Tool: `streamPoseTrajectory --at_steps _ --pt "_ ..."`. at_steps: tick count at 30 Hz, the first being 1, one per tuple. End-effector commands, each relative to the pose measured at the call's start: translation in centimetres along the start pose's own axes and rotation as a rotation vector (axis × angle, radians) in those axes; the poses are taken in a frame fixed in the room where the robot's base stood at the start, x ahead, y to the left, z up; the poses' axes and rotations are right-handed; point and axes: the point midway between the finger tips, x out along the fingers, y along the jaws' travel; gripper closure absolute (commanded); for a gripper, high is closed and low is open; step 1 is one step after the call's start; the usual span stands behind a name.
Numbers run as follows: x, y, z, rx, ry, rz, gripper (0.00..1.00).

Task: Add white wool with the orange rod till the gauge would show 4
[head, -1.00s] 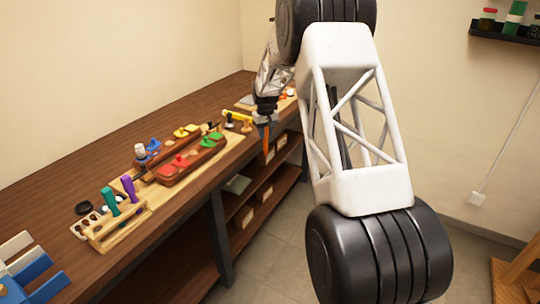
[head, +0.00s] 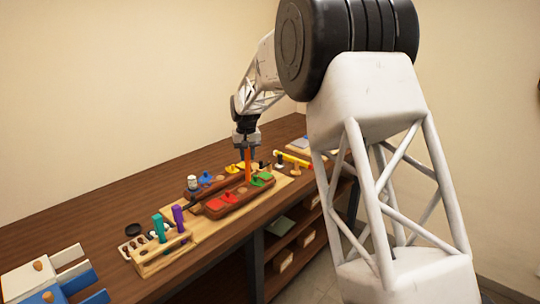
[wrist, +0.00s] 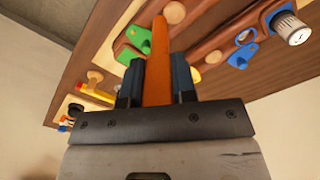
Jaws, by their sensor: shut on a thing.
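My gripper (head: 247,146) is shut on the orange rod (head: 248,168), which points down over the far end of the dark brown block rows. The rod also shows between the fingers in the wrist view (wrist: 158,68). Below it are dark brown blocks (head: 240,198) on a light wooden board, with green (head: 263,178), red (head: 228,197), yellow (head: 233,168) and blue (head: 206,178) pieces. I cannot tell whether the rod's tip touches anything.
A wooden rack (head: 163,254) holds a teal handle (head: 158,228) and a purple handle (head: 178,217). Blue and white pieces (head: 60,282) lie at the front left. A yellow rod (head: 291,159) lies at the far right. Bare bench (head: 90,213) runs along the wall.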

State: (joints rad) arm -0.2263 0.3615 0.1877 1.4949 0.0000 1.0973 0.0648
Motion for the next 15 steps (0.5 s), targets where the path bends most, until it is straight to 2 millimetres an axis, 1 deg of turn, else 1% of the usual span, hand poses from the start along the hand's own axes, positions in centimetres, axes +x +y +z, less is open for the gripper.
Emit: streamPoseTrajectory --at_steps 1,3,8,9,14,15 --pt "-0.2 -1.8 0.4 0.000 0.001 0.000 0.92" --pt "-0.3 -3.9 0.9 0.007 0.000 0.000 0.92" --pt "-0.4 -8.4 2.2 0.025 0.001 0.000 0.92" --pt "-0.3 -9.5 2.6 0.030 0.001 0.000 0.92" --pt "0.1 -13.9 4.2 0.050 -0.001 0.000 0.92" --pt "0.2 -15.1 4.7 0.055 -0.001 0.000 0.92"
